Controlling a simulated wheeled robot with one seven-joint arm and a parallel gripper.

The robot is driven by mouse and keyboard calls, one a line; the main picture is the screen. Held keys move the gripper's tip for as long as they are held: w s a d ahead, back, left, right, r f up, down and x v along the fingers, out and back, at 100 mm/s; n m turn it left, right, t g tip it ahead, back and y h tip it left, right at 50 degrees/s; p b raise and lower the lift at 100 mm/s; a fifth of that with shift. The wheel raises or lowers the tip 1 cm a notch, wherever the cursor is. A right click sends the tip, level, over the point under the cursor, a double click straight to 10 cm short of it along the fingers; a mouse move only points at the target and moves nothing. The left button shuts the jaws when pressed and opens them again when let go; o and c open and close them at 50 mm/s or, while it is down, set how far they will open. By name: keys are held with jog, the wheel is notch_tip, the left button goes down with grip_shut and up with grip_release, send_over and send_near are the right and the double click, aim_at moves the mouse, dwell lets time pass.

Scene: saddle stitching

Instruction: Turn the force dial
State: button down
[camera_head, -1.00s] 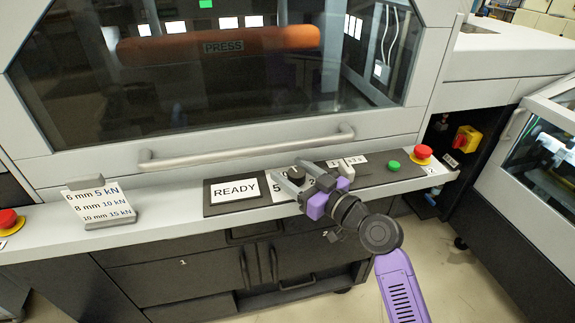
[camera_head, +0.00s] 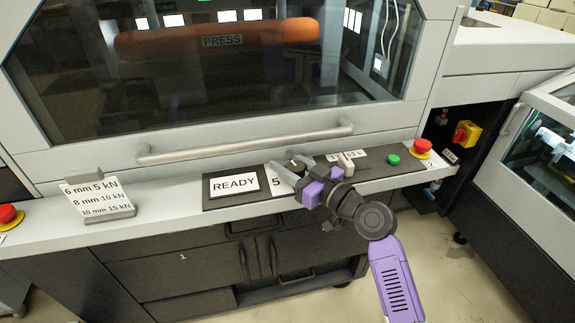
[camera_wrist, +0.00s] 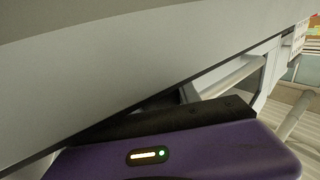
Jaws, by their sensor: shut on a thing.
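The force dial (camera_head: 294,166) is a small dark knob on the black control strip, just right of a white panel reading 5. My gripper (camera_head: 287,169), with a purple body and grey fingers, reaches in from the lower right. Its fingers are shut on the dial, one on each side, and they partly hide it and the panel. In the wrist view my purple gripper body (camera_wrist: 170,155) fills the bottom. The dial cannot be made out there.
A READY display (camera_head: 234,185) lies left of the dial. Right of it are a white switch (camera_head: 345,164), a green button (camera_head: 394,160) and a red stop button (camera_head: 422,146). A horizontal handle (camera_head: 245,146) runs above. A card (camera_head: 97,198) pairs millimetres with kN.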

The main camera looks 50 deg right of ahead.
aim_at(304, 173)
jog(key=y+b, duration=0.1)
jog(key=n+y+b, duration=0.1)
jog(key=b, duration=0.1)
jog(key=shift+a+f+b, duration=0.1)
jog(key=shift+f+b, duration=0.2)
jog(key=shift+a+r+n+y+b, duration=0.15)
jog(key=shift+n+y+b, duration=0.3)
jog(key=shift+y, duration=0.2)
jog(key=shift+a+r+n+y+b, duration=0.1)
jog(key=shift+n+y+b, duration=0.25)
jog(key=shift+n+y, duration=0.25)
jog(key=c, duration=0.9)
grip_release()
jog(key=shift+s, duration=0.1)
jog(key=shift+s+d+b, duration=0.2)
jog(key=shift+s+d, duration=0.05)
jog(key=shift+s, duration=1)
jog(key=shift+s+d+b, duration=0.2)
jog(key=shift+s, duration=1.1)
jog(key=shift+s+d+b, duration=0.2)
jog(key=shift+s+d, duration=0.05)
jog(key=shift+s, duration=1)
